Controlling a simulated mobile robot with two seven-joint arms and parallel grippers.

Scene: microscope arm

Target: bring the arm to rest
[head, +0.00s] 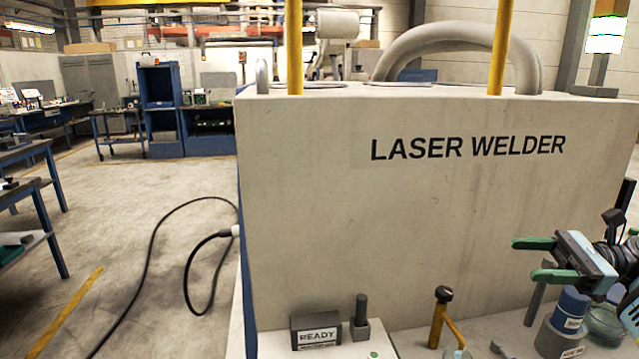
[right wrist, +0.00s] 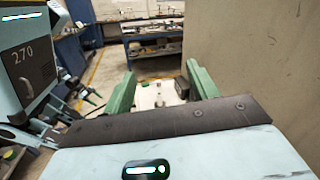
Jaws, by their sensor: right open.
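A yellow post with a dark knob (head: 439,318) stands at the bottom centre of the head view. A thin yellow arm (head: 455,334) slants down from it to the right, and its lower end is near the frame edge. Left of it, a dark block marked READY (head: 316,331) and a short dark upright peg on a block (head: 361,318) sit on a pale plate (head: 385,345). My right gripper (head: 540,259) is open and empty, up and right of the yellow post, apart from it. In the right wrist view its green fingers (right wrist: 162,84) stand wide apart. My left gripper is not in view.
The large LASER WELDER housing (head: 440,220) stands close behind these things. A blue labelled bottle (head: 568,312) in a grey holder and a glass dish (head: 606,322) are below my right gripper. A black cable (head: 195,262) hangs at the housing's left. Open floor lies further left.

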